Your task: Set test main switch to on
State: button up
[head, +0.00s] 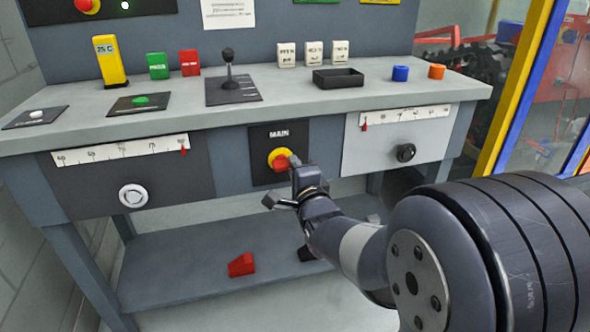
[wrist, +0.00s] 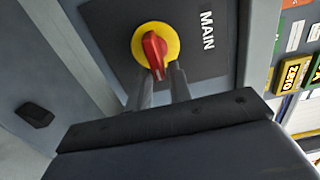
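The main switch is a red handle (head: 281,161) on a yellow disc, set on a black plate marked MAIN (head: 278,134) in the bench front. The handle points right, roughly level, in the head view. It also shows in the wrist view (wrist: 153,50), where its lower end lies between my two fingers. My gripper (head: 292,164) is at the switch, just right of the disc. In the wrist view my gripper (wrist: 161,76) has its fingers apart, one on each side of the handle's end. I cannot tell whether they touch it.
A white knob (head: 133,196) and a black knob (head: 405,152) sit on panels either side. A joystick (head: 229,70), buttons, blocks and a black tray (head: 338,79) stand on the bench top. A red block (head: 241,265) lies on the lower shelf.

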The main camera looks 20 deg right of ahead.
jog(key=shift+o, duration=1.3)
jog(key=s+p, duration=0.3)
jog(key=s, duration=0.7)
jog(key=shift+s, duration=0.4)
jog(key=w+b, duration=0.3)
jog(key=w, duration=0.7)
jog(key=shift+w, duration=0.4)
